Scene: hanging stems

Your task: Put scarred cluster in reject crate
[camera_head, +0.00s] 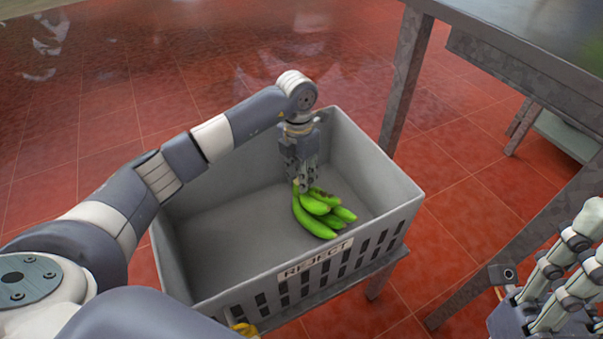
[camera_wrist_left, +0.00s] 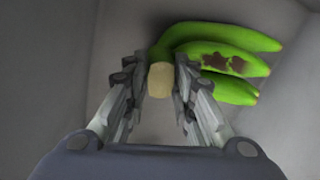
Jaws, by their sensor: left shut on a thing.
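The scarred cluster (camera_head: 318,212) is a bunch of several green bananas inside the grey reject crate (camera_head: 213,284), which bears a "REJECT" label. In the left wrist view a brown scar shows on one banana of the cluster (camera_wrist_left: 225,62). My left gripper (camera_head: 303,186) reaches down into the crate, shut on the cut crown at the top of the cluster. The crown (camera_wrist_left: 161,79) sits between its fingers. The cluster is low in the crate; I cannot tell whether it rests on the floor. My right gripper (camera_head: 560,270) is partly in view at the right edge, away from the crate.
The crate stands on a low metal stand (camera_head: 376,284). A metal table (camera_head: 520,35) with grey legs is at the right. A small yellow thing (camera_head: 243,329) shows below the crate's front. Red tiled floor (camera_head: 100,110) is open at the back left.

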